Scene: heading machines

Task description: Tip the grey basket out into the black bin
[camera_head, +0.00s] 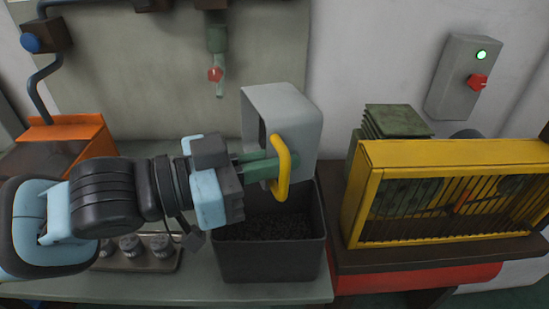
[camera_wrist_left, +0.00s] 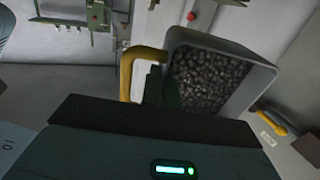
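The grey basket (camera_head: 295,130) is held in the air over the black bin (camera_head: 268,262) and is turned on its side, its open side toward the left. My left gripper (camera_head: 262,166) is shut on its yellow handle (camera_head: 282,168). Small black pieces lie in the bin. The wrist view shows the handle (camera_wrist_left: 140,68) beside a grey-walled container (camera_wrist_left: 262,78) with dark pieces inside; this appears to be the basket, though I cannot be sure. My right gripper is not in view.
A yellow guard frame (camera_head: 362,190) stands close to the right of the bin. A tray of round metal parts (camera_head: 135,255) lies left of it on the grey bench (camera_head: 190,287). An orange machine (camera_head: 70,130) stands at left. A wall switch box (camera_head: 460,80) is at upper right.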

